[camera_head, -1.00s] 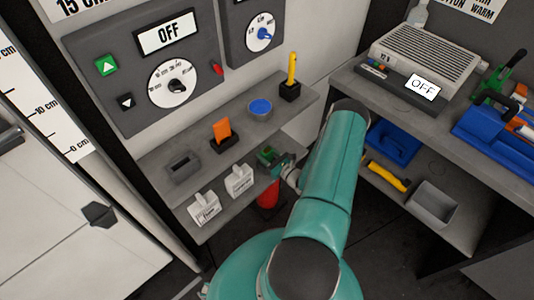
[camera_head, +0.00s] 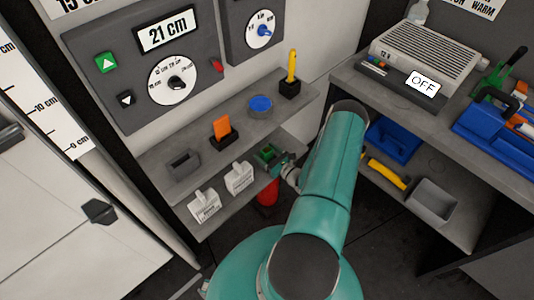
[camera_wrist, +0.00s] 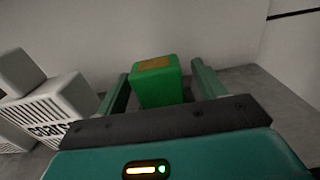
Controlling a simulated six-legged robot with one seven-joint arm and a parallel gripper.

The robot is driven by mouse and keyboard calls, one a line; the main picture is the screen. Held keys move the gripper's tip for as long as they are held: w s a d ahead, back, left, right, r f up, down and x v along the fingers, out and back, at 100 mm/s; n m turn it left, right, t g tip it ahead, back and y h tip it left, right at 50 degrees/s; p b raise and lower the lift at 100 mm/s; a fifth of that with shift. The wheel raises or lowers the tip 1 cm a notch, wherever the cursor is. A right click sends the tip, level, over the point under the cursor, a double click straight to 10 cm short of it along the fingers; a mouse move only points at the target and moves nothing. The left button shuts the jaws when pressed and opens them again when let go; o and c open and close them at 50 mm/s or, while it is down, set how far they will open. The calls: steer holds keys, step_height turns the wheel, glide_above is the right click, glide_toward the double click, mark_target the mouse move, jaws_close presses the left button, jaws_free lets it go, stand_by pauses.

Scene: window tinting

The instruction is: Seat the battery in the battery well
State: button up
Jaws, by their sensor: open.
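A green block with a tan top patch (camera_wrist: 155,80), which looks like the battery, stands upright on the lower shelf. In the head view it shows small and partly hidden (camera_head: 267,153). My gripper (camera_wrist: 162,72) is open, with one finger on each side of the block and a visible gap on the right; it also shows at the shelf in the head view (camera_head: 280,165). A dark grey block with an open slot (camera_head: 184,163) sits on the upper shelf; I cannot tell whether it is the battery well.
White labelled blocks (camera_head: 238,178) stand left of my gripper. The upper shelf holds an orange piece in a black holder (camera_head: 222,130), a blue disc (camera_head: 260,104) and a yellow marker (camera_head: 292,68). The control panel (camera_head: 150,65) above reads 21 cm.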

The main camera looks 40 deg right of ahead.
steer(key=shift+s, duration=0.1)
steer(key=s, duration=1.3)
steer(key=shift+s+d, duration=0.15)
steer(key=shift+s, duration=0.15)
steer(key=shift+s, duration=0.1)
